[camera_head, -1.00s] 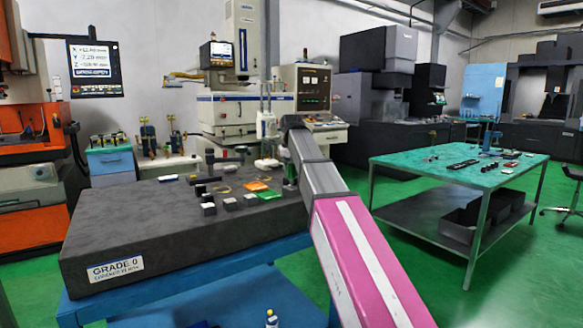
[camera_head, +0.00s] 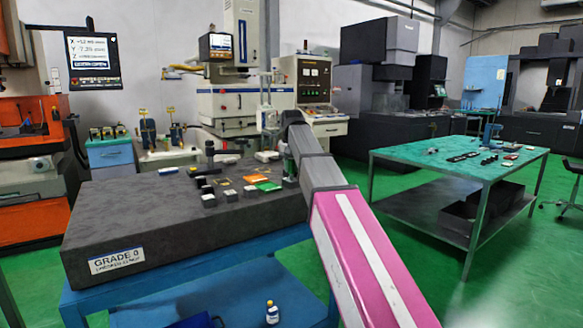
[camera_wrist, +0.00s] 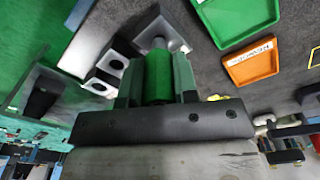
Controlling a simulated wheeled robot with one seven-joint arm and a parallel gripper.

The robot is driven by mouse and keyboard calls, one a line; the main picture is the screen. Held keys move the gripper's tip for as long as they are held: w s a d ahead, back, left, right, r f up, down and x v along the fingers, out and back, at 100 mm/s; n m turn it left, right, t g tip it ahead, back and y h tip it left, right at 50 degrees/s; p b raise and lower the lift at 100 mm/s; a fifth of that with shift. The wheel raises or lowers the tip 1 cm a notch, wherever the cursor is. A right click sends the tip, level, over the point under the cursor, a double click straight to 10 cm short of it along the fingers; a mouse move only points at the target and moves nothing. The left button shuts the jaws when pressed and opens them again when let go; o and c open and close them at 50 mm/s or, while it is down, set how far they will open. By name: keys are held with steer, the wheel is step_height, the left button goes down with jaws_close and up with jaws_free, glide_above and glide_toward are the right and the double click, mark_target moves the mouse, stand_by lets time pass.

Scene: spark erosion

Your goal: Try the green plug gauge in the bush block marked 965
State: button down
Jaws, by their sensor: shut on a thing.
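My gripper (camera_wrist: 158,72) is shut on the green plug gauge (camera_wrist: 157,78), with one finger on each side of its green handle. In the head view several small blocks (camera_head: 230,195) stand on the stone, left of my gripper (camera_head: 289,168). I cannot read a 965 mark on any block. My arm and the small size hide the gauge in the head view.
A green tray (camera_wrist: 235,14) and an orange tray (camera_wrist: 250,61) lie beside the gauge. The dark granite plate (camera_head: 170,235) has bare room at its front left. Dark upright items (camera_head: 210,158) stand behind the blocks. A green-topped table (camera_head: 400,160) stands to the right.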

mark_target(291, 159)
steer(key=shift+f, duration=0.35)
stand_by(1.0)
steer(key=shift+r, duration=0.15)
steer(key=shift+r, duration=2.35)
steer(key=shift+a, duration=0.1)
